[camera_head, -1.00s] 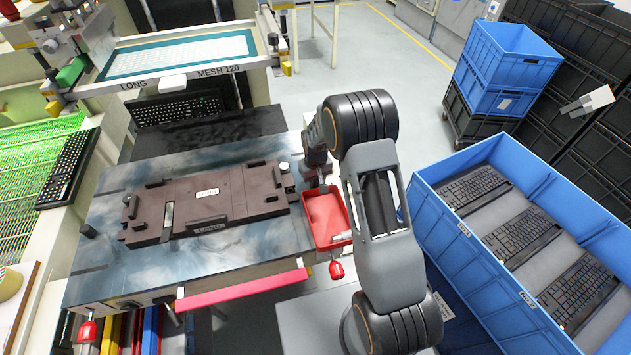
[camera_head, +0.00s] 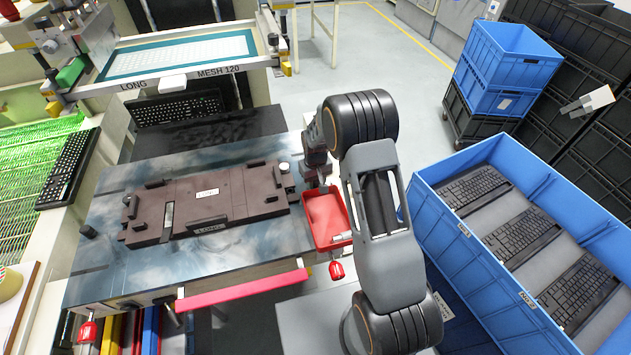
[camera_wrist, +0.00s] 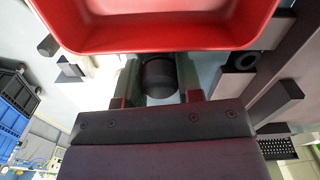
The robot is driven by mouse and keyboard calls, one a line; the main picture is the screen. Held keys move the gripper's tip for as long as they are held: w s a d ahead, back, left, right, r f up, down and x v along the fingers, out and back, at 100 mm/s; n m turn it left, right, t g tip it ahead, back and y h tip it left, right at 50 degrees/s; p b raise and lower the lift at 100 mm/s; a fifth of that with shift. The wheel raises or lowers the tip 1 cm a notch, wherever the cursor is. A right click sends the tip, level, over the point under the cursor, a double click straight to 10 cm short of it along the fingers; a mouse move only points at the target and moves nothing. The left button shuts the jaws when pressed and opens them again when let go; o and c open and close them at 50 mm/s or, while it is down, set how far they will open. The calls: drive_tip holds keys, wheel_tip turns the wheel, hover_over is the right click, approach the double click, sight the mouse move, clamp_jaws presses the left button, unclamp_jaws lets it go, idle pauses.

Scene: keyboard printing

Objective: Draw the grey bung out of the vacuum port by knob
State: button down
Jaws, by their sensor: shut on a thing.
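My gripper (camera_wrist: 160,88) is shut on a dark grey rounded piece, the bung's knob (camera_wrist: 158,76), which shows between the two fingers in the wrist view. In the head view my gripper (camera_head: 320,176) is at the right end of the brown fixture, just above the red tray; the arm hides most of it and the bung cannot be made out. In the wrist view a dark block with a round opening (camera_wrist: 243,62) sits right of the fingers, apart from the held piece. It looks like the vacuum port, but I cannot be sure.
The red tray (camera_head: 327,220) is close to my gripper and fills the top of the wrist view. The brown fixture (camera_head: 205,205) lies on the bench. A blue crate (camera_head: 450,225) with keyboards stands at the right. A screen frame (camera_head: 190,75) stands behind.

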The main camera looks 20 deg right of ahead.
drive_tip(key=shift+w+r+p, duration=0.2)
drive_tip(key=shift+r+p, duration=0.2)
drive_tip(key=shift+r, duration=0.55)
drive_tip(key=shift+s+r+p, duration=0.15)
drive_tip(key=shift+r+p, duration=0.2)
drive_tip(key=shift+r, duration=0.25)
drive_tip(key=shift+r+p, duration=1.05)
drive_tip(key=shift+r, duration=0.95)
drive_tip(key=shift+s+d+f, duration=0.1)
